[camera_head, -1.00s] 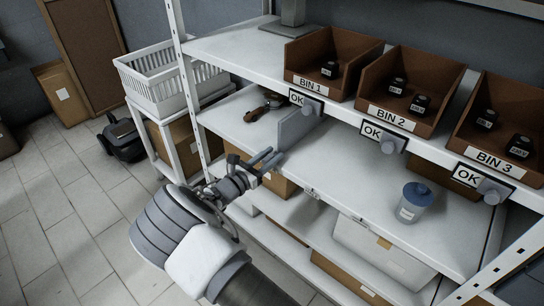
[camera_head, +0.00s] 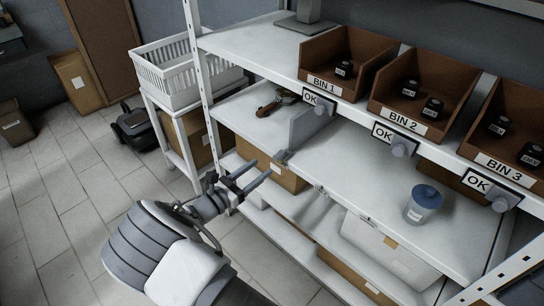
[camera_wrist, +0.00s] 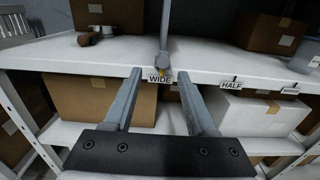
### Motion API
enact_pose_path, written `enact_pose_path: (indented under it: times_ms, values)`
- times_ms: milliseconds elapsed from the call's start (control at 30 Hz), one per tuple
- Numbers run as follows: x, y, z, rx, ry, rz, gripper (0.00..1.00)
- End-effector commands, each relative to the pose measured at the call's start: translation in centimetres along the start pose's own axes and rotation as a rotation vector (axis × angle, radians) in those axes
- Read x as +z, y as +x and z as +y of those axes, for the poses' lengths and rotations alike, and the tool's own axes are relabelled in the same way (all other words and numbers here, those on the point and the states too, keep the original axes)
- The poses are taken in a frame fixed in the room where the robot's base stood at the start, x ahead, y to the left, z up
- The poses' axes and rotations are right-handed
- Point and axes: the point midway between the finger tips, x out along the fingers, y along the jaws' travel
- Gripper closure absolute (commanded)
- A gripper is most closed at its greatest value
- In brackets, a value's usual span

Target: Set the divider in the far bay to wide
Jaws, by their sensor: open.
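The divider (camera_head: 306,128) is an upright grey plate on the middle shelf, near its left end, with a small handle (camera_head: 282,156) at the shelf's front edge. In the wrist view the divider (camera_wrist: 163,30) is seen edge-on. Its handle and yellow pointer (camera_wrist: 162,72) line up with the WIDE label (camera_wrist: 160,78). The HALF label (camera_wrist: 231,85) is further right. My gripper (camera_head: 264,169) is open and empty in front of the shelf edge, apart from the handle. In the wrist view its fingers (camera_wrist: 158,73) lie either side of the WIDE label, short of it.
A brown-handled tool (camera_head: 268,107) lies left of the divider. Bins (camera_head: 322,84) stand on the shelf above. Cartons (camera_head: 255,160) fill the shelf below.

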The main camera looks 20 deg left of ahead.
Motion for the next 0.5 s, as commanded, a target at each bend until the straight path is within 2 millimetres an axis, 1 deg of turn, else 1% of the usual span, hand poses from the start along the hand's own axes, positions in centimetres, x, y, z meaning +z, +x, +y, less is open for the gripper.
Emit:
enact_pose_path:
  times_ms: [33,200,333,500]
  values:
    - [0.1,-1.3,0.1,0.004,0.0,0.002,0.43]
    - [0.1,-4.6,0.1,0.003,0.0,0.001,0.43]
    - [0.1,-6.2,0.1,0.003,0.001,0.001,0.43]
    - [0.0,-6.9,0.1,0.002,0.0,0.001,0.43]
